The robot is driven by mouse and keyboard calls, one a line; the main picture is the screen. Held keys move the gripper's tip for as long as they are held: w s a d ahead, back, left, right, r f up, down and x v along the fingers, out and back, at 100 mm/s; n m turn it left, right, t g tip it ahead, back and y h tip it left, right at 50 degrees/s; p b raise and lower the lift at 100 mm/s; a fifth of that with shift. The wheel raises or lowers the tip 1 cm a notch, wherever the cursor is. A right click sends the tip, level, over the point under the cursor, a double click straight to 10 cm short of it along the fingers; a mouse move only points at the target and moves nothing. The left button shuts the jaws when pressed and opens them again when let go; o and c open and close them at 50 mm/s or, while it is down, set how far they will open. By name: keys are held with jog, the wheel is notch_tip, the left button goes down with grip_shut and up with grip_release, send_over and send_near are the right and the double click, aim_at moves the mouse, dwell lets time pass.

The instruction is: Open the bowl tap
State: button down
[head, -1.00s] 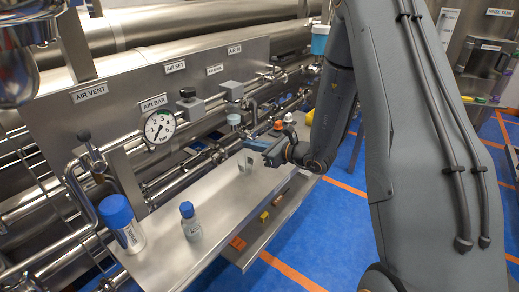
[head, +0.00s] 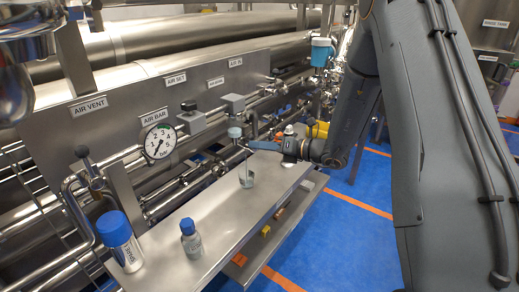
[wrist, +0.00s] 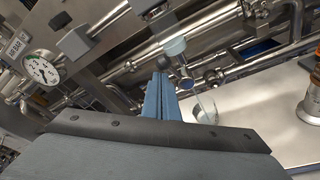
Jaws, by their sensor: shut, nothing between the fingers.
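My gripper (head: 258,146) is shut and empty. In the wrist view its blue fingers (wrist: 160,98) are pressed together and point at the pipework. The bowl tap (wrist: 187,82) is just beyond and right of the fingertips, under a pale blue-capped fitting (wrist: 174,46). That fitting also shows in the head view (head: 235,132). A small clear bowl (wrist: 205,112) stands on the steel shelf below the tap, and it shows in the head view (head: 247,182). A thin pale streak, like liquid, runs down into it. I cannot tell whether fingers and tap touch.
The steel shelf (head: 205,225) holds a blue-capped bottle (head: 190,240) and a larger blue-capped container (head: 120,240). A pressure gauge (head: 160,141) and labelled valves line the panel behind. A steel and copper-coloured fitting (wrist: 313,100) is at the right of the wrist view.

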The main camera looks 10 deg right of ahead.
jog(key=shift+w+d+r+m, duration=0.3)
jog(key=shift+w+d, duration=0.1)
jog(key=shift+w, duration=0.05)
jog(key=shift+w+d+r, duration=0.1)
dwell(0.6)
jog(key=s+d+b, duration=0.3)
jog(key=s+d, duration=0.4)
jog(key=s, duration=0.2)
jog(key=shift+d+f+b, duration=0.25)
jog(key=shift+d+b, duration=0.05)
